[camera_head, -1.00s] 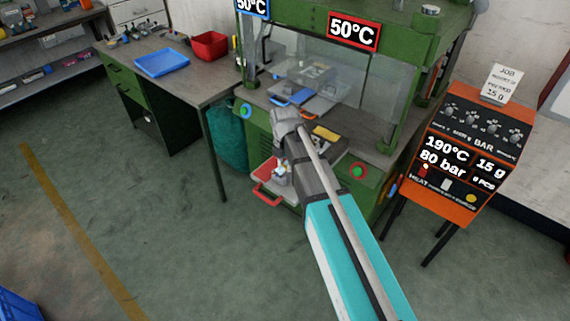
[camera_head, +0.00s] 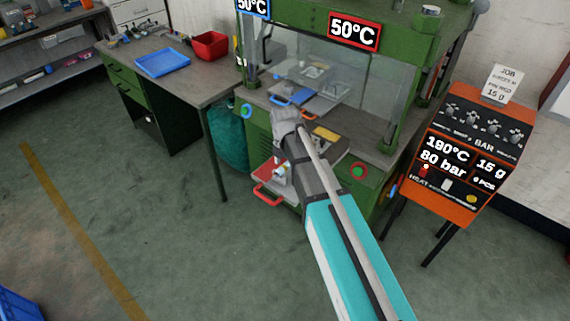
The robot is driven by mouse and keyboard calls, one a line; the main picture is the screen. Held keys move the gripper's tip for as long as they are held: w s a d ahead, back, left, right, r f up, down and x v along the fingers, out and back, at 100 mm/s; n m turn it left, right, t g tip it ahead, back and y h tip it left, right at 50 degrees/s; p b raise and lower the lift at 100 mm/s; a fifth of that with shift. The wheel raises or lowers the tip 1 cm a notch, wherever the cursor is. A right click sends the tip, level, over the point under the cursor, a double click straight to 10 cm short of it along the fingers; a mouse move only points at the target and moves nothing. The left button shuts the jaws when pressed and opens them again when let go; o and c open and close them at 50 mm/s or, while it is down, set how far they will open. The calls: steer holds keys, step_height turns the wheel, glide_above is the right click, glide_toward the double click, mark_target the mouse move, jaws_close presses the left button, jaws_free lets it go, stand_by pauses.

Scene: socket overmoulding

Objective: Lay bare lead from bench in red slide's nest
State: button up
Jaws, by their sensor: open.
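The red slide (camera_head: 268,195) is pulled out at the front of the green press, low down, with its red handle toward the open floor. My arm hangs across it and hides much of its plate and nest. My gripper (camera_head: 280,172) points down close over the slide; it is small and partly behind my arm. It is open. I cannot make out a bare lead in the gripper or in the nest. The bench (camera_head: 190,75) stands left of the press; no lead can be told apart on it.
The bench carries a blue tray (camera_head: 162,63) and a red bin (camera_head: 210,45). A blue-handled slide (camera_head: 308,88) and a yellow item (camera_head: 325,133) are on the press. An orange control cabinet (camera_head: 465,150) stands at right.

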steer(key=shift+r, duration=0.2)
step_height(320, 180, up, 8)
steer(key=p, duration=0.8)
stand_by(1.1)
steer(key=shift+s+d+m, duration=0.2)
steer(key=shift+d+m, duration=0.25)
steer(key=shift+m, duration=0.05)
steer(key=s+d+m, duration=0.6)
steer(key=d+m, duration=0.2)
steer(key=m, duration=0.5)
steer(key=s+d+m, duration=0.7)
steer(key=d+m, duration=0.2)
steer(key=m, duration=0.5)
steer(key=shift+d, duration=0.3)
